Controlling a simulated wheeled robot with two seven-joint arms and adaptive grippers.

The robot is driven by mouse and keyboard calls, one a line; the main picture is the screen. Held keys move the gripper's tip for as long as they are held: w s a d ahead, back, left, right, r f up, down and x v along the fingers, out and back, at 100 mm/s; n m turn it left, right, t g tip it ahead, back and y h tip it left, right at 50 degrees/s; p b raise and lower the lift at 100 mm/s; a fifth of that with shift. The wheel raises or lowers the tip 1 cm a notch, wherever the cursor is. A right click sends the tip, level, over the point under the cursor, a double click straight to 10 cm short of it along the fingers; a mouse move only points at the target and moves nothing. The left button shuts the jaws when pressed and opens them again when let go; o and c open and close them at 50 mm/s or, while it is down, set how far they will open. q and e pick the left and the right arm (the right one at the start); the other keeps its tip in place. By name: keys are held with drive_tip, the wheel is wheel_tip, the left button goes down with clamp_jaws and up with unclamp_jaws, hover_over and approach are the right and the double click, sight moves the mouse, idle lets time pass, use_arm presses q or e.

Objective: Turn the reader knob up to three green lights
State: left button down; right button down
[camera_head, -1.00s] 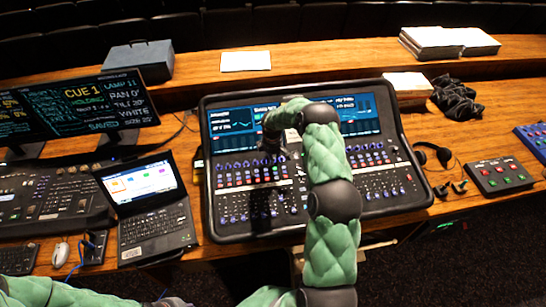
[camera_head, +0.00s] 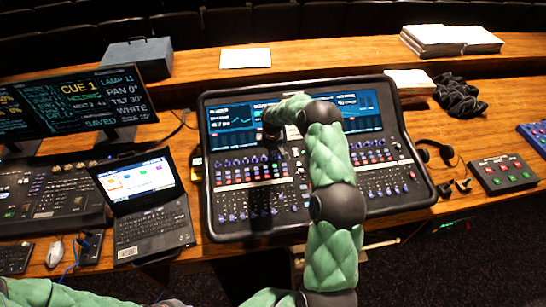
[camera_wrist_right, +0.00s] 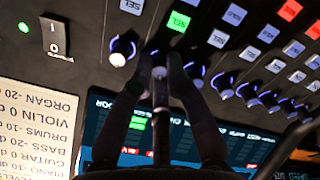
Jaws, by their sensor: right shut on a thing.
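The mixing desk (camera_head: 318,228) stands in the middle of the table. My right gripper (camera_head: 270,138) reaches down onto its upper left part, just below the screen. In the right wrist view the two dark fingers (camera_wrist_right: 160,75) are closed around one knob (camera_wrist_right: 159,73) with a pale tip, in the knob row below the green-lit SEL key. My left gripper is out of view.
A neighbouring knob (camera_wrist_right: 118,58) and a 1/0 switch (camera_wrist_right: 56,36) sit close to the fingers. A paper level list (camera_wrist_right: 35,125) lies beside the screen. A laptop (camera_head: 150,215) stands left of the desk, headphones (camera_head: 436,152) and a button box (camera_head: 503,172) right of it.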

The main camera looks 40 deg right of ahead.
drive_tip(key=shift+f+m+b, duration=0.1)
drive_tip(key=shift+m+b, duration=0.65)
drive_tip(key=shift+m, duration=0.45)
drive_tip(key=c, duration=1.5)
unclamp_jaws()
wheel_tip(320, 180, up, 12)
drive_tip(key=shift+s+a, duration=0.35)
